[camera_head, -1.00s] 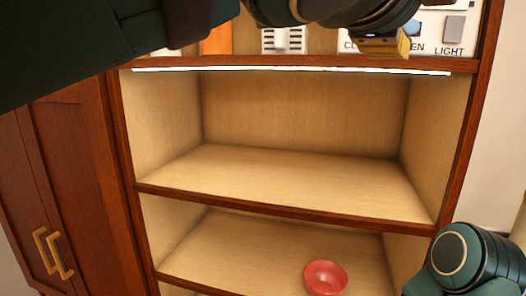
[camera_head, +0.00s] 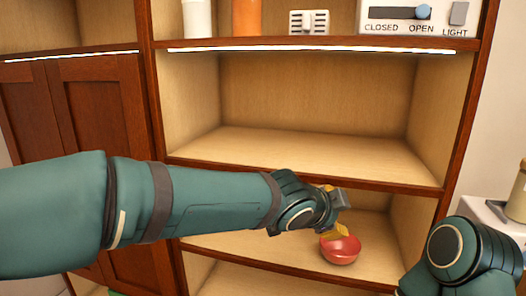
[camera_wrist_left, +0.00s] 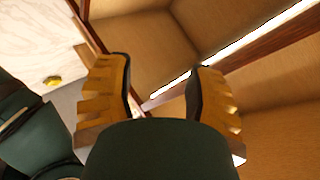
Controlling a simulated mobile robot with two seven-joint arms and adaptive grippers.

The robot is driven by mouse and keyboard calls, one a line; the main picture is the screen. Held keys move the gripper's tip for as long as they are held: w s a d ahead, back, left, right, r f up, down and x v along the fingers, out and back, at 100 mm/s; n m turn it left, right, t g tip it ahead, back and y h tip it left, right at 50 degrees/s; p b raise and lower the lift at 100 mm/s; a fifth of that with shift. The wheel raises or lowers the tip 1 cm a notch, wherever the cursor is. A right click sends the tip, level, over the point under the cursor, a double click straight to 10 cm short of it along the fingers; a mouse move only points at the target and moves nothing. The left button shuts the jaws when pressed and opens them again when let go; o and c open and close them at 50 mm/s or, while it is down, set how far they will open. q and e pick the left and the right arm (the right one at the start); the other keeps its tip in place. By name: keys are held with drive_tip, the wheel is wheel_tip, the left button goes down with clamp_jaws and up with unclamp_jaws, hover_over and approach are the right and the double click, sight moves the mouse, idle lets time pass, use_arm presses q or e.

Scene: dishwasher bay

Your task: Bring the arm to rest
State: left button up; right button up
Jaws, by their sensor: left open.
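My left arm comes in from the left across the front of the shelves in the head view. Its gripper (camera_head: 340,209) is in front of the lower shelf, with yellow ridged fingers. It also shows in the left wrist view (camera_wrist_left: 162,92), with the fingers spread apart and nothing between them. One finger overlaps the edge of a red bowl (camera_head: 341,251) in the head view; I cannot tell whether they touch. Part of my right arm shows at the lower right, but its gripper is out of view.
The wooden shelf unit (camera_head: 305,182) has an empty middle shelf. Above are an orange container (camera_head: 247,17), a white container (camera_head: 198,20), a slotted holder (camera_head: 309,22) and a control panel (camera_head: 415,18) with its blue knob at OPEN. A brown-doored cabinet (camera_head: 100,110) stands left.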

use_arm(q)
drive_tip(key=s+a+f+n+g+y+b, duration=0.1)
drive_tip(key=a+f+n, duration=0.3)
drive_tip(key=f, duration=0.7)
drive_tip(key=a+f+n+g+b, duration=0.1)
drive_tip(key=a+f+n+g, duration=0.3)
drive_tip(key=f, duration=0.8)
drive_tip(key=s+a+f+n+t+y+b, duration=0.1)
drive_tip(key=a+f+n, duration=0.3)
drive_tip(key=f, duration=0.7)
drive_tip(key=s+a+f+n+g+b, duration=0.1)
drive_tip(key=s+a+f+n, duration=0.3)
drive_tip(key=s+a+f, duration=0.2)
drive_tip(key=s+a+f+n+g+y+b, duration=0.1)
drive_tip(key=s+a+f+n, duration=0.3)
drive_tip(key=f, duration=0.7)
drive_tip(key=s+a, duration=0.2)
drive_tip(key=s, duration=0.2)
drive_tip(key=shift+f+n+y, duration=0.2)
drive_tip(key=shift+n+y, duration=0.1)
drive_tip(key=shift+n, duration=0.1)
use_arm(e)
wheel_tip(320, 180, down, 6)
use_arm(q)
drive_tip(key=shift+d, duration=0.1)
use_arm(e)
drive_tip(key=shift+o, duration=0.2)
